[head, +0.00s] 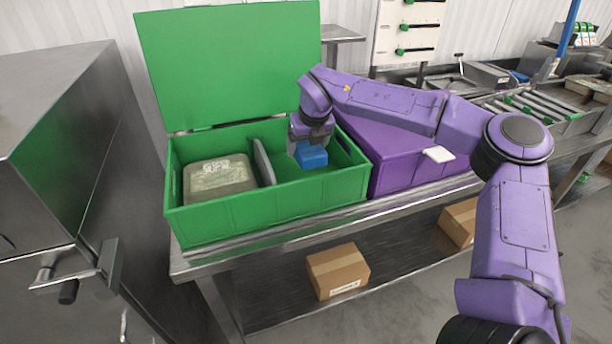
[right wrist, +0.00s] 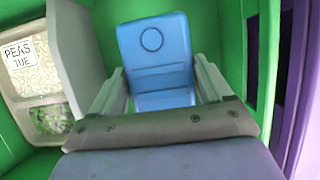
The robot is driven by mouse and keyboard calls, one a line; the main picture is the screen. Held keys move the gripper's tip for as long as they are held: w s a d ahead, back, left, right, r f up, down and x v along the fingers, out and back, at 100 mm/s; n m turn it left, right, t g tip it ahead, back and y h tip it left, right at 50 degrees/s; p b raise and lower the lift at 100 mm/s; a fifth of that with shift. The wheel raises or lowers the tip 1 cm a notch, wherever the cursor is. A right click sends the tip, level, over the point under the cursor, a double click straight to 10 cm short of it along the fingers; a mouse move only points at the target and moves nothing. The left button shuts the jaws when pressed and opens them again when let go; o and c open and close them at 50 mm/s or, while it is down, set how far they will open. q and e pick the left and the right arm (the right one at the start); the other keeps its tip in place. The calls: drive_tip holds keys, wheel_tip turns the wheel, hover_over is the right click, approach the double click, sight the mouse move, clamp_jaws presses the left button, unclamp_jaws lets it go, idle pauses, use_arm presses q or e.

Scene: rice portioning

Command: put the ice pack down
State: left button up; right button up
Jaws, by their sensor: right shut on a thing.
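A blue ice pack (head: 311,156) is in my right gripper (head: 311,143), inside the right compartment of the open green box (head: 270,204). In the right wrist view the ice pack (right wrist: 155,60) lies between the two fingers of my right gripper (right wrist: 160,88), with a ring mark on its face. The fingers are shut on its near end. I cannot tell whether its underside touches the box floor. A grey divider (head: 263,162) stands to the left of it. My left gripper is not in view.
A tub labelled PEAS (head: 217,178) fills the left compartment; it also shows in the right wrist view (right wrist: 40,80). The green lid (head: 232,65) stands open behind. A purple box (head: 400,160) stands right of the green one. Cartons (head: 337,270) sit on the lower shelf.

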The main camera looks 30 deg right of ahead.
sight(311, 150)
wheel_tip(311, 150, down, 7)
drive_tip(key=shift+r+p, duration=0.1)
drive_tip(key=shift+p, duration=0.35)
drive_tip(key=o, duration=1.2)
drive_tip(key=shift+s+r, duration=0.1)
drive_tip(key=shift+r, duration=0.05)
drive_tip(key=b+v, duration=0.1)
drive_tip(key=v, duration=1)
drive_tip(key=shift+s+a+r, duration=0.1)
drive_tip(key=shift+s+r, duration=0.15)
drive_tip(key=shift+r, duration=0.05)
